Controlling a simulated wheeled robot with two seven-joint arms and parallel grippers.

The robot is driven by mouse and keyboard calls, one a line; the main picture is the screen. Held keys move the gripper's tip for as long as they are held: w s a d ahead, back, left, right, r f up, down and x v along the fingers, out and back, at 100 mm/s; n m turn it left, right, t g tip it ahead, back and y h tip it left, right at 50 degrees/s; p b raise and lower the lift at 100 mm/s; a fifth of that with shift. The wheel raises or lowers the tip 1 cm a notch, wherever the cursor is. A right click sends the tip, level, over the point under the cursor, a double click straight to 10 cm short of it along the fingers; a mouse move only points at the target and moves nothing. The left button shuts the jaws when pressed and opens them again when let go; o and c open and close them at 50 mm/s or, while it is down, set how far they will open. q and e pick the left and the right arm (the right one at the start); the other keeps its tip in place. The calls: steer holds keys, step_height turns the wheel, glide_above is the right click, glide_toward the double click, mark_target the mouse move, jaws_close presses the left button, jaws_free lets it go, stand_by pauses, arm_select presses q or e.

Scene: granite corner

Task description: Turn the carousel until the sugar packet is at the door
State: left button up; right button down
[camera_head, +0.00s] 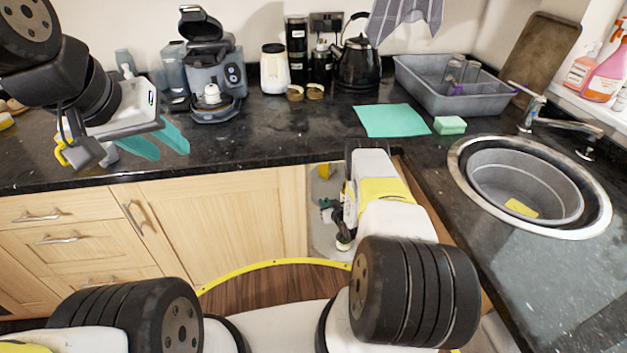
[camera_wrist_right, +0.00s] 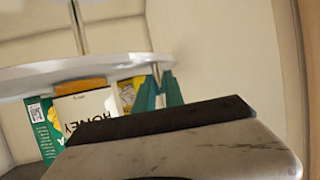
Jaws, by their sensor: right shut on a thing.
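The carousel shows in the right wrist view, upside down, as a white round shelf (camera_wrist_right: 70,72) on a metal post. A carton marked HONEY (camera_wrist_right: 85,112), a green packet with a square code (camera_wrist_right: 42,125) and a yellow packet (camera_wrist_right: 125,95) stand on it. I cannot tell which is the sugar packet. My left gripper (camera_head: 155,140) is open and empty above the counter.
The counter (camera_head: 250,135) borders the cabinet opening above and at right. Wooden cabinet doors (camera_head: 220,215) stand left of the opening. A coffee machine (camera_head: 215,75), kettle (camera_head: 358,65), grey tub (camera_head: 440,90) and sink (camera_head: 525,190) are on the counter, away from the carousel.

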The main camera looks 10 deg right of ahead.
steer(key=shift+s+d, duration=1.1)
steer(key=shift+d, duration=0.15)
steer(key=shift+s+d, duration=0.4)
steer(key=shift+d, duration=0.25)
steer(key=shift+s+d, duration=0.35)
steer(key=shift+d, duration=0.25)
steer(key=shift+d+r, duration=0.1)
steer(key=c, duration=1.4)
jaws_free()
steer(key=shift+c, duration=0.2)
steer(key=r, duration=0.3)
steer(key=shift+s+r, duration=0.3)
steer(key=s+a, duration=0.3)
steer(key=s, duration=0.4)
steer(key=s+a+r, duration=0.1)
steer(key=s+a, duration=0.1)
steer(key=s, duration=0.5)
steer(key=shift+s+a, duration=0.25)
steer(key=shift+a, duration=0.15)
steer(key=shift+s+r, duration=0.1)
